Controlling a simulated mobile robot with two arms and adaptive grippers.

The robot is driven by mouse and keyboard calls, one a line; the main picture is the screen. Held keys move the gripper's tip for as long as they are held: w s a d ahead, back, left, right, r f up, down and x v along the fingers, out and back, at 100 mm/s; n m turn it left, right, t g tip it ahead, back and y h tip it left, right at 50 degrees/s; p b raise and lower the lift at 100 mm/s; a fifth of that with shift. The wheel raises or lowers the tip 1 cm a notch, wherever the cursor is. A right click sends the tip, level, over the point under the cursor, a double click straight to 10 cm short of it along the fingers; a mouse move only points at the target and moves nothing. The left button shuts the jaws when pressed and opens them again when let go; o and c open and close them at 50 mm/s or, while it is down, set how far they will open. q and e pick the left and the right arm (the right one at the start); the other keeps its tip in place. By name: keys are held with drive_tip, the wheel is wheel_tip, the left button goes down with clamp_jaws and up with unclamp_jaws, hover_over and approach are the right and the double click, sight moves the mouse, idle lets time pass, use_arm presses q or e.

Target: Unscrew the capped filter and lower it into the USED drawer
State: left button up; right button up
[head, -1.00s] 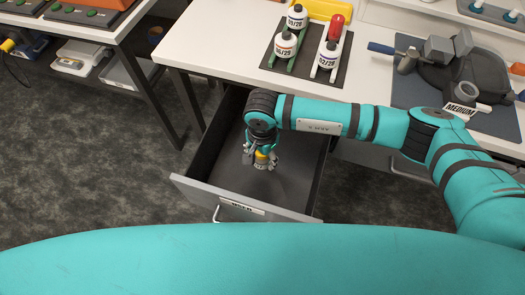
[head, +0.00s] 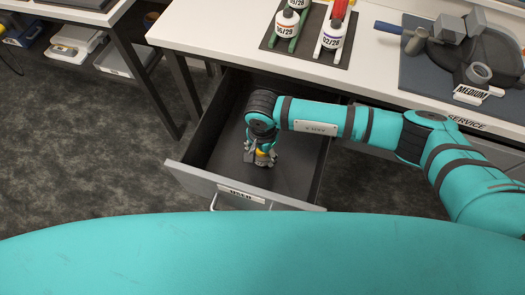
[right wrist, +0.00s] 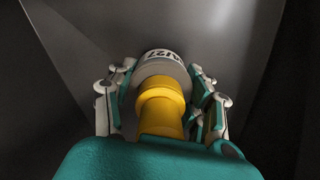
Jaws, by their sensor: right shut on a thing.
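The filter (right wrist: 158,70) has a pale round body with printed marks, partly legible as "27", and a yellow cap (right wrist: 161,105). My right gripper (head: 260,155) is shut on it, with fingers on both sides in the right wrist view (right wrist: 160,90). The gripper points down inside the open USED drawer (head: 183,168), a grey drawer with a dark inside and a label on its front. The filter is over the drawer floor; I cannot tell whether it touches it. My left gripper is not in view.
The drawer floor around the gripper looks clear.

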drive_tip(key=o, duration=1.4)
